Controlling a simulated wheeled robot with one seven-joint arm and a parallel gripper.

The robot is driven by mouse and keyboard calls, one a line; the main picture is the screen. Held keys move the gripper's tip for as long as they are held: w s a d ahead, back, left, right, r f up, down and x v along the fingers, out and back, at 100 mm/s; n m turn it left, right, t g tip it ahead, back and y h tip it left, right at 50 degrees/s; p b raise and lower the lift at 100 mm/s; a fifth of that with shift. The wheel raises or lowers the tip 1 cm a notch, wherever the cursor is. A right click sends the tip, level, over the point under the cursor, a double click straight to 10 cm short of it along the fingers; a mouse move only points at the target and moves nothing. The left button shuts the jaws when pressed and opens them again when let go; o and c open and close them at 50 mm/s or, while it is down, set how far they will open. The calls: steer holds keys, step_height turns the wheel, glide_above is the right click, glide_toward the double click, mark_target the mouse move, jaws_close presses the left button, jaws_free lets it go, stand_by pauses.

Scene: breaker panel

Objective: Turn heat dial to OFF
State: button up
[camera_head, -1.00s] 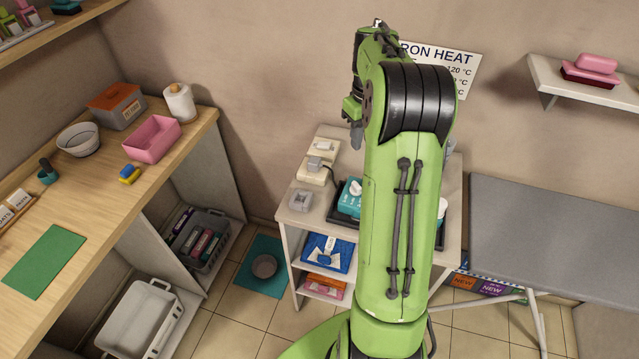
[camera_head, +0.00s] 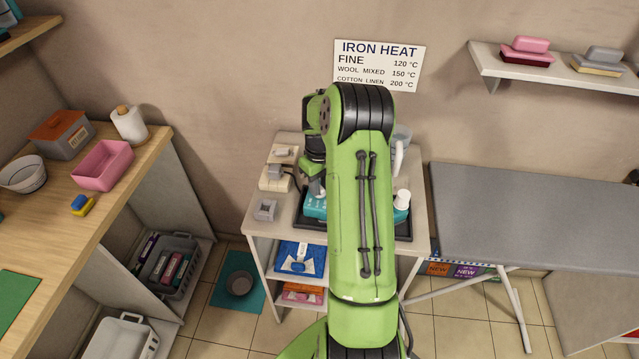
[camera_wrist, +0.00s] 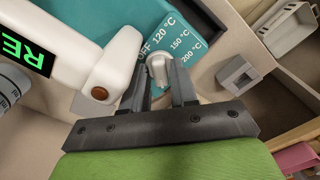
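The heat dial (camera_wrist: 157,72) is a small pale grey knob on a teal panel (camera_wrist: 195,22) marked OFF, 120 °C, 150 °C and 200 °C in the wrist view. Its handle points roughly toward the OFF and 120 °C marks; I cannot tell which exactly. My gripper (camera_wrist: 160,78) is open, with one dark finger on each side of the dial. I cannot tell whether either finger touches it. In the head view my arm hides the dial and most of the teal unit (camera_head: 315,208), which sits on a black tray on the small cabinet.
A white part with a green lit display (camera_wrist: 25,52) stands close left of the fingers. A grey block (camera_wrist: 238,75) lies to the right.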

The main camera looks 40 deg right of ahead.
jaws_close()
steer(key=shift+r, duration=0.1)
steer(key=n, duration=0.4)
steer(key=shift+n+b, duration=0.5)
steer(key=shift+n, duration=1.5)
jaws_free()
